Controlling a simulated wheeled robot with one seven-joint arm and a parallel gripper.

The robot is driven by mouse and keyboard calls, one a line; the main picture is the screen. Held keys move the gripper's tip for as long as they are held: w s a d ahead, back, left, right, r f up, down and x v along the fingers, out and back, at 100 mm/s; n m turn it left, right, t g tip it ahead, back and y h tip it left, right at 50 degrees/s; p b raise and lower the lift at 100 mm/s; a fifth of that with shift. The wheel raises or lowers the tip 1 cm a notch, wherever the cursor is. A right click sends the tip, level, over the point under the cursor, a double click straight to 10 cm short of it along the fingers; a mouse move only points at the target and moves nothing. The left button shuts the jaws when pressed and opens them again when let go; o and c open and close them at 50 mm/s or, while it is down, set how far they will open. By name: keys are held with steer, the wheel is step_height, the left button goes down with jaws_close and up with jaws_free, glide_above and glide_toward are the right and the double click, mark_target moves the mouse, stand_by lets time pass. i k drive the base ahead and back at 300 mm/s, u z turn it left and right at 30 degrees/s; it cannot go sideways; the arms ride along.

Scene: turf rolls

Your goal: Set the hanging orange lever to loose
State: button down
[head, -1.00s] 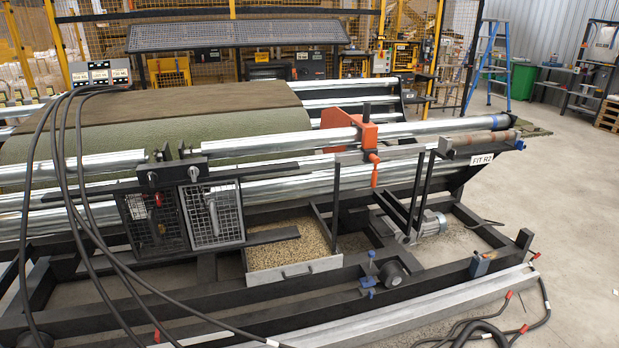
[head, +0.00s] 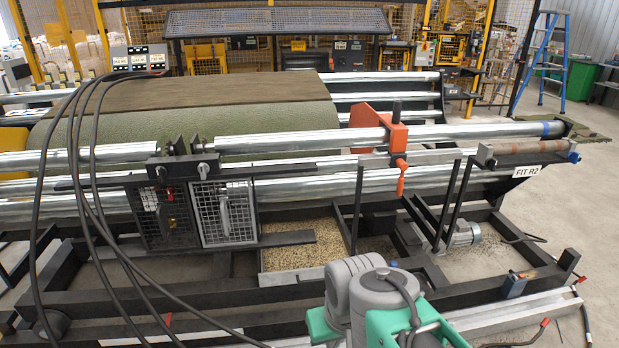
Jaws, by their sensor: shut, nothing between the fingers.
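The orange lever (head: 401,180) hangs down below an orange bracket (head: 371,116) on the long silver roller, right of centre in the head view. It points almost straight down, tilted slightly, with its top under a small orange block beside a dark post. No label for its settings can be read. My arm's grey and green links show at the bottom, below and in front of the lever. My gripper is not visible in this view.
The dark machine frame (head: 180,302) with silver rollers lies between my arm and the lever. Thin dark uprights stand beside the lever. Black hoses (head: 92,180) loop down at the left. A gravel tray (head: 309,268) sits low in the middle. Open floor (head: 585,185) lies at the right.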

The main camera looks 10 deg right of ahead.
mark_target(401, 164)
steer(key=u, duration=0.45)
steer(key=i, duration=1.15)
steer(key=u, duration=0.25)
